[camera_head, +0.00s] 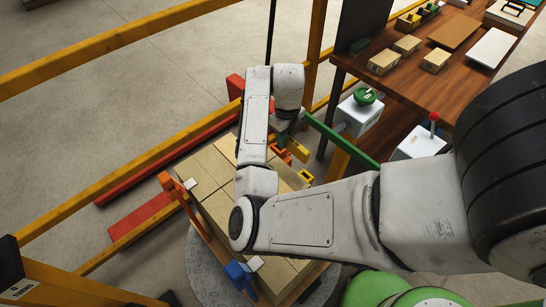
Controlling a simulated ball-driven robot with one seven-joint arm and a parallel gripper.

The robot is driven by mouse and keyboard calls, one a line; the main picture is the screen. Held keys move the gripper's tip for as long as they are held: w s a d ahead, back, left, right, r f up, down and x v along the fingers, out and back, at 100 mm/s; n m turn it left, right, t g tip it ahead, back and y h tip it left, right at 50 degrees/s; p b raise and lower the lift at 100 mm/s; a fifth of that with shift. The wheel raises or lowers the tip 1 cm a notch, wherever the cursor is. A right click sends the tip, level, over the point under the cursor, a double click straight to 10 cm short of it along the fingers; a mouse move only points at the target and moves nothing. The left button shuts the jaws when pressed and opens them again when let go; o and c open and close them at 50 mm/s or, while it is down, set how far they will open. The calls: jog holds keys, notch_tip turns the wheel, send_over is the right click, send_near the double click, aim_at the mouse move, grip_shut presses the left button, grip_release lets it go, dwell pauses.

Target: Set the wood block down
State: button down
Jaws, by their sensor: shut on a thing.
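My gripper (288,136) is at the end of my bent arm, above the far right corner of a stack of tan blocks (205,165). It is small here and partly covered by my arm. It is shut on a small yellow-brown piece (298,150), which looks like the wood block. Its exact shape and the fingertips are hard to make out. I cannot tell whether the piece touches anything below it. My forearm hides the middle of the stack.
Orange (170,181) and blue (238,274) brackets stand at the stack's edges. Yellow rails (110,42) run behind. A brown table (400,82) at upper right holds several blocks. White boxes with a green button (363,97) and a red-knobbed lever (433,118) stand before it.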

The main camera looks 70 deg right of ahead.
jog(key=w+a+f, duration=0.1)
jog(key=f, duration=0.2)
jog(key=w+a+f, duration=0.1)
jog(key=shift+w+a+f, duration=0.3)
jog(key=shift+w+a+f+p, duration=0.1)
jog(key=shift+f+p, duration=0.15)
jog(key=shift+f, duration=0.7)
jog(key=shift+w+a+f+p, duration=0.1)
jog(key=shift+f+p, duration=0.15)
jog(key=shift+f, duration=0.65)
jog(key=shift+f, duration=0.15)
jog(key=c, duration=1.2)
grip_release()
notch_tip(320, 180, up, 12)
jog(key=b, duration=0.1)
